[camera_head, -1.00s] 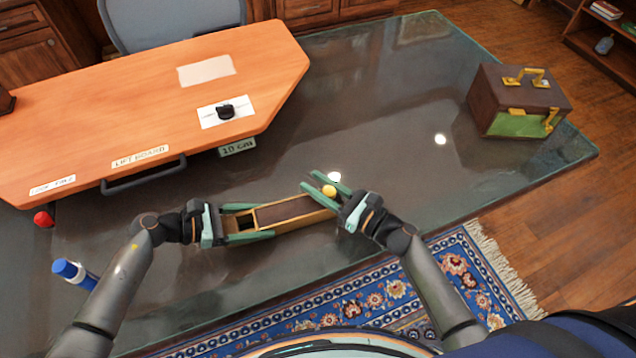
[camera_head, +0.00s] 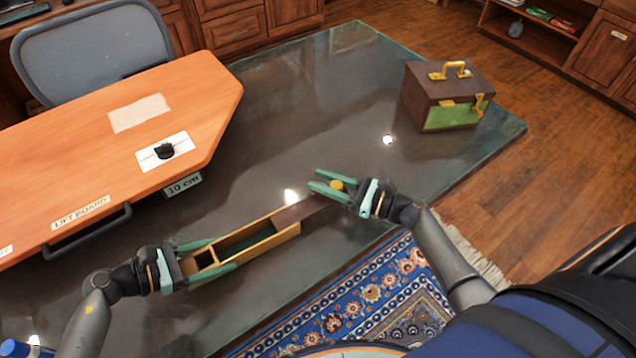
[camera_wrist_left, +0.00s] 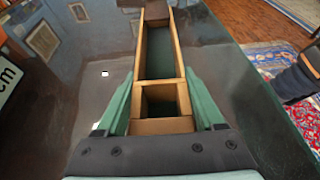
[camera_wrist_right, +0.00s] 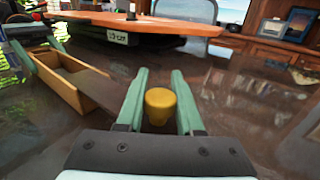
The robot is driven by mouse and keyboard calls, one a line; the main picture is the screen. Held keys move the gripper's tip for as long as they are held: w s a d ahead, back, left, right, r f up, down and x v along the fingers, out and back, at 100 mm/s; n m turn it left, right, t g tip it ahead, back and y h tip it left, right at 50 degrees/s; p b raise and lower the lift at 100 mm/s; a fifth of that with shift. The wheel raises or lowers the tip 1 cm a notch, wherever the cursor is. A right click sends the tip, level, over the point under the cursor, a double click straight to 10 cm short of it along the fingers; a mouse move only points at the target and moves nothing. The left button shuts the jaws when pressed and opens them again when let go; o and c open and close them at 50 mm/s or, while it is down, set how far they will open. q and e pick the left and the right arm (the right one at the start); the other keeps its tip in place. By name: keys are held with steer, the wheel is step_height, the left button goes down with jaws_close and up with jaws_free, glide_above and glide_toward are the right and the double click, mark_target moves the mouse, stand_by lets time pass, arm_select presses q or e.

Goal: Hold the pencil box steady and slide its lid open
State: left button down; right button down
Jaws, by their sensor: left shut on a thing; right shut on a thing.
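The wooden pencil box (camera_head: 262,247) lies slanted on the glass table, its long green-lined compartment largely uncovered and a small square compartment at its left end. My left gripper (camera_head: 219,254) is shut around that left end; the left wrist view shows its fingers on both sides of the box (camera_wrist_left: 158,126). The dark brown lid (camera_head: 299,211) sticks out past the box's right end, with part still over the box. My right gripper (camera_head: 316,180) is shut on the lid's yellow knob (camera_head: 337,185); the knob also shows between its fingers in the right wrist view (camera_wrist_right: 160,104).
An orange lift board (camera_head: 120,150) with a dark handle stands at the left. A brown and green case (camera_head: 445,95) with gold fittings sits at the table's far right. A blue cylinder (camera_head: 14,348) is at bottom left. The glass between is clear.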

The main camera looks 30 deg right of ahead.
steer(key=c, duration=0.5)
jaws_free()
steer(key=v, duration=1.2)
arm_select(q)
jaws_free()
steer(key=shift+a, duration=0.1)
